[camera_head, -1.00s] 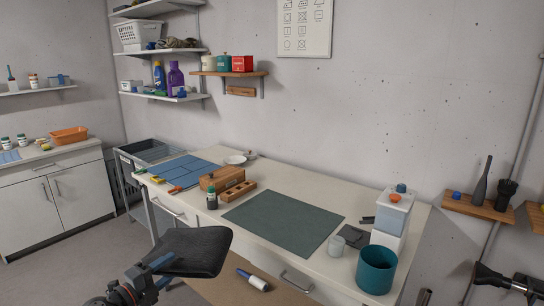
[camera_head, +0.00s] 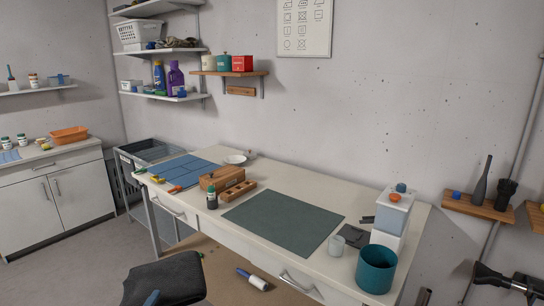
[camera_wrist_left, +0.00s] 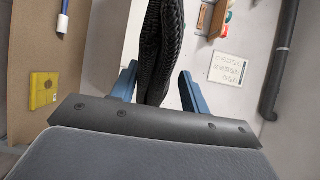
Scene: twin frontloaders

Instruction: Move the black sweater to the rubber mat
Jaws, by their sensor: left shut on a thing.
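The black sweater (camera_head: 165,277) is a folded dark bundle at the bottom left of the head view, in front of the worktable and apart from the mat. My left gripper (camera_head: 151,298) is shut on it; only a bit of blue finger shows there. In the left wrist view the sweater (camera_wrist_left: 162,45) shows as a dark knitted strip between the two blue fingers (camera_wrist_left: 160,88). The rubber mat (camera_head: 285,222) is a flat dark green rectangle on the worktable, with nothing on it. My right gripper is not in view.
The worktable (camera_head: 323,185) holds wooden boxes (camera_head: 221,178) and a small bottle (camera_head: 212,196) left of the mat. A lint roller (camera_head: 252,279) lies below the front edge.

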